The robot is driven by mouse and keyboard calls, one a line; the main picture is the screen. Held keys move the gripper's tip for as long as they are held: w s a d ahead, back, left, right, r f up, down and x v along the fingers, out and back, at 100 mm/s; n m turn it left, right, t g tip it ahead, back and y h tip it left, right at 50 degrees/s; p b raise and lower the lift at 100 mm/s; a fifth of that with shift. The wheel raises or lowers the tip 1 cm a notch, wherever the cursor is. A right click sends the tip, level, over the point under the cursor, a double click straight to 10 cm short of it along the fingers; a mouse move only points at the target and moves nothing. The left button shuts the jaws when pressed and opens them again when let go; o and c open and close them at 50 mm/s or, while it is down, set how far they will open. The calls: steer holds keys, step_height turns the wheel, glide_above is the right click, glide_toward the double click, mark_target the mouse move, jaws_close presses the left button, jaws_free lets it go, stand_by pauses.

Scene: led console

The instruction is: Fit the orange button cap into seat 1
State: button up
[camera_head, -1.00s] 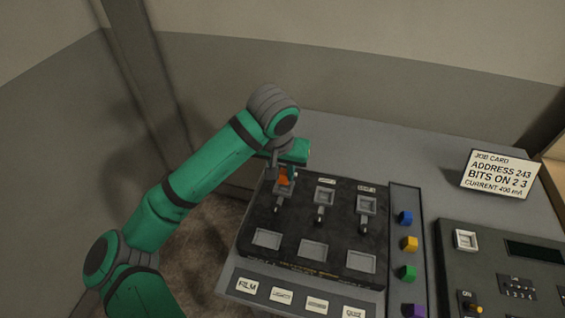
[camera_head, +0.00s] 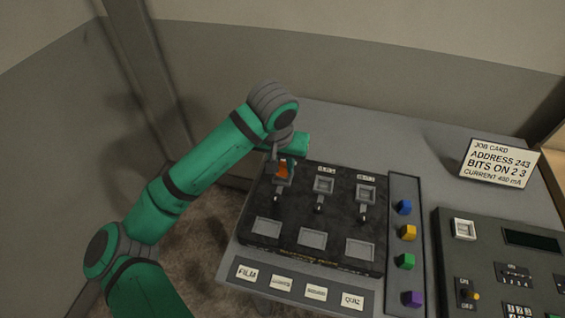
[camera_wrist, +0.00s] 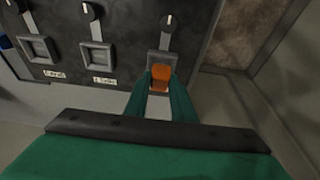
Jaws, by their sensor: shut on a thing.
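The orange button cap (camera_head: 283,169) is held between the fingers of my gripper (camera_head: 281,172) at the far left seat of the black panel's upper row. In the wrist view the cap (camera_wrist: 161,73) sits between the two green fingers (camera_wrist: 160,88), over the near part of the grey square seat frame (camera_wrist: 163,58). My gripper is shut on it. The fingers and cap hide much of that seat. I cannot tell whether the cap is above the seat or touching it.
Two more empty upper seats (camera_head: 324,185) (camera_head: 366,193) stand to the right, with knobs below them. Blue (camera_head: 404,207), yellow (camera_head: 408,232), green (camera_head: 406,261) and purple (camera_head: 413,298) caps line a strip. A job card (camera_head: 502,163) stands at the back right.

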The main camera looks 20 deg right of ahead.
steer(key=shift+f, duration=1.15)
stand_by(1.1)
steer(key=o, duration=1.1)
steer(key=shift+o, duration=0.2)
steer(key=shift+r, duration=0.1)
steer(key=v, duration=1)
steer(key=shift+r, duration=0.3)
steer(key=shift+s+a, duration=0.1)
steer(key=shift+a, duration=0.05)
